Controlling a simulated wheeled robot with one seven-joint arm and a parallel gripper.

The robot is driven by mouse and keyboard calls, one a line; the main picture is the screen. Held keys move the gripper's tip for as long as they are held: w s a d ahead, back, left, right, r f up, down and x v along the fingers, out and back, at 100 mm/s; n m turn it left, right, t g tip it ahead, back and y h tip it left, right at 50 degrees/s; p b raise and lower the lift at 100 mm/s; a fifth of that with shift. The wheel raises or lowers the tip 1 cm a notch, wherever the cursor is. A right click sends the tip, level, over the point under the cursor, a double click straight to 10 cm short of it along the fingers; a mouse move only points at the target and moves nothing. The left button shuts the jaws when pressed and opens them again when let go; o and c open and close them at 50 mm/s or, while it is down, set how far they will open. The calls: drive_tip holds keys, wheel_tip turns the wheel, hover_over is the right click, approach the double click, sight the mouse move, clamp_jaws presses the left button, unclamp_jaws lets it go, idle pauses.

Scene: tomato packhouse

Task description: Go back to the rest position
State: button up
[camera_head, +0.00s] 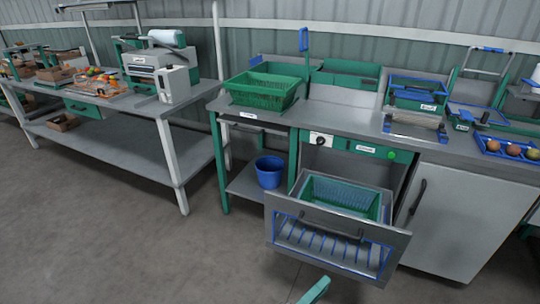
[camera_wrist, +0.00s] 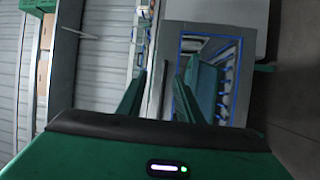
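My gripper (camera_wrist: 160,78) shows in the wrist view with its two green fingers apart and nothing visible between them. Past the fingers is a blue-edged panel (camera_wrist: 237,75), which looks like the front of the pulled-out drawer. In the head view a small green tip (camera_head: 315,291), likely part of my gripper, pokes in at the bottom edge, in front of the drawer. The rest of my arm is out of that view.
The drawer (camera_head: 390,236) stands open below the counter and holds a green basket (camera_head: 343,193). A blue bucket (camera_head: 269,172) is on the low shelf to its left. A green crate (camera_head: 262,91) and fruit tray (camera_head: 510,148) are on the counter. The floor at front left is clear.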

drive_tip(key=d+r+m+g+y, duration=0.7)
drive_tip(key=d+r+m+g, duration=0.3)
drive_tip(key=d+r+g, duration=0.65)
drive_tip(key=s+d+r+m+t+y, duration=0.3)
drive_tip(key=s+d+r+y, duration=0.5)
drive_tip(key=s+d+r, duration=0.2)
drive_tip(key=shift+s+d+r+m+t, duration=0.35)
drive_tip(key=shift+s+r, duration=0.3)
drive_tip(key=shift+s, duration=0.4)
drive_tip(key=shift+w+f, duration=0.25)
drive_tip(key=shift+w, duration=0.35)
